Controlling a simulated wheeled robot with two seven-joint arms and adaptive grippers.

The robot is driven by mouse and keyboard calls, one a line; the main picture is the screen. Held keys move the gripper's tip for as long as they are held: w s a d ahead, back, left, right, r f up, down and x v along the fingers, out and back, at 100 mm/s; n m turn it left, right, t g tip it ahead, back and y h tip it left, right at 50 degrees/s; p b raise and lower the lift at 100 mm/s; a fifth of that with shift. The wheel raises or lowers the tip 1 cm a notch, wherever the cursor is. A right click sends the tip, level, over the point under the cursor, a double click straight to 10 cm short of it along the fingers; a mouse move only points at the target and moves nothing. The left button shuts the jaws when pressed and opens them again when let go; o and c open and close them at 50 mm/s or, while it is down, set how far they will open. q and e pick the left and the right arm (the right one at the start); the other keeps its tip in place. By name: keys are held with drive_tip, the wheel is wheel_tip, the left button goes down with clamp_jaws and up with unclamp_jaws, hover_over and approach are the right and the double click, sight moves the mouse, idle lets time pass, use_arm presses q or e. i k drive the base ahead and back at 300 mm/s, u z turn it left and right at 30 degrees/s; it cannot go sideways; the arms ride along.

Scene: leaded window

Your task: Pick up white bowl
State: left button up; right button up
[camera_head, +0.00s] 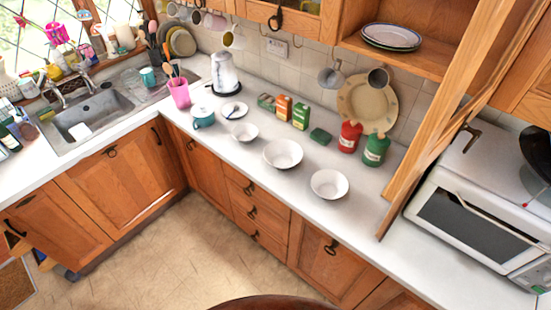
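Several round white dishes are on the white counter. A large white bowl (283,154) stands upright near the middle. Another white bowl (329,185) stands to its right, closer to the front edge. A smaller white bowl (244,132) stands to its left. All three look empty and stand apart from each other. Neither of my grippers can be made out in the head view, and nothing touches the bowls.
Behind the bowls stand small boxes (284,107), a red canister (350,136) and a green canister (375,149). A teal cup (203,117) and kettle (225,73) are left. A microwave (478,215) stands right. The counter (395,245) is clear right of the bowls.

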sight(282, 154)
drive_tip(key=u, duration=1.6)
drive_tip(key=i, duration=1.95)
drive_tip(key=z, duration=1.35)
